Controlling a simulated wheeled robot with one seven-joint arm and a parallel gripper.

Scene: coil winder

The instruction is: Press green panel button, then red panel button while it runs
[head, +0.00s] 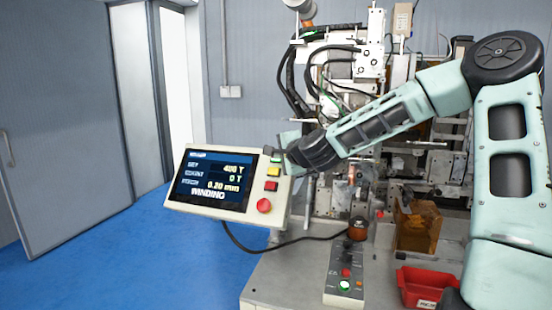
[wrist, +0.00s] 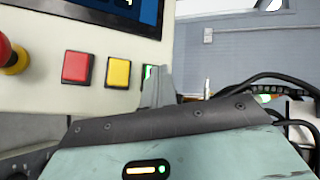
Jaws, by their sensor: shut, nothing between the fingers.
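The control panel (head: 183,206) stands at the left end of the machine, and its screen (head: 213,182) reads "WINDING" with a current count of 0 T. On its right side, from top to bottom, are the green button (head: 276,158), yellow button (head: 273,171), red button (head: 271,186) and a round red knob (head: 264,205). My gripper (head: 284,146) is shut and empty at the panel's upper right corner. In the wrist view its fingertips (wrist: 158,72) partly cover the green button (wrist: 148,71); I cannot tell whether they touch it. The red button (wrist: 77,68) and yellow button (wrist: 118,72) are uncovered.
The winding machine (head: 360,70) stands behind my arm. A small control box (head: 344,262) with a lit green button lies on the bench (head: 285,280), near a red bin (head: 415,284) and a black cable (head: 260,249). The blue floor at left is clear.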

